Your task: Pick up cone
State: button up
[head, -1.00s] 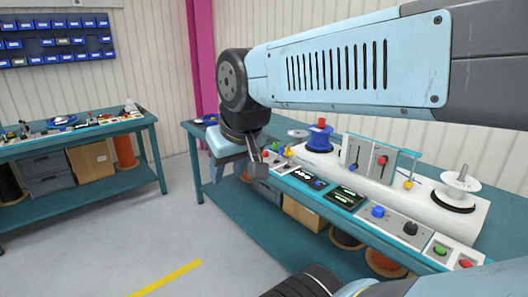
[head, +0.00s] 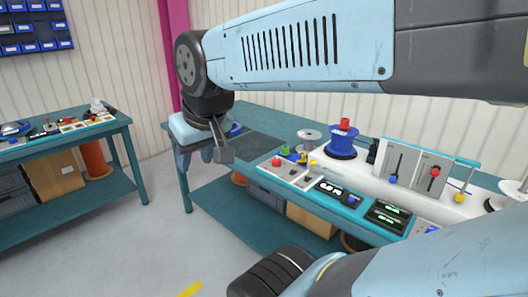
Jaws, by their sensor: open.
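I cannot clearly make out a cone. A small pale upright thing (head: 97,106) stands near the right end of the left bench, but it is too small to tell its shape. My gripper (head: 203,153) hangs at the end of my arm over the left end of the right workbench, as seen in the head view. Its jaws are apart, and I see nothing between them. My gripper and wrist hide part of the bench behind them.
The right workbench (head: 262,122) carries a blue reel (head: 342,142), a metal spool (head: 309,139) and control panels with knobs and levers (head: 290,172). The left bench (head: 70,138) holds small parts. Grey floor lies between the benches.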

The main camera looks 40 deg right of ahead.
aim_at(302, 160)
jog(key=i, duration=1.3)
jog(key=z, duration=2.2)
jog(key=k, duration=0.85)
jog(key=z, duration=0.15)
jog(key=i, duration=0.65)
jog(key=u, duration=0.05)
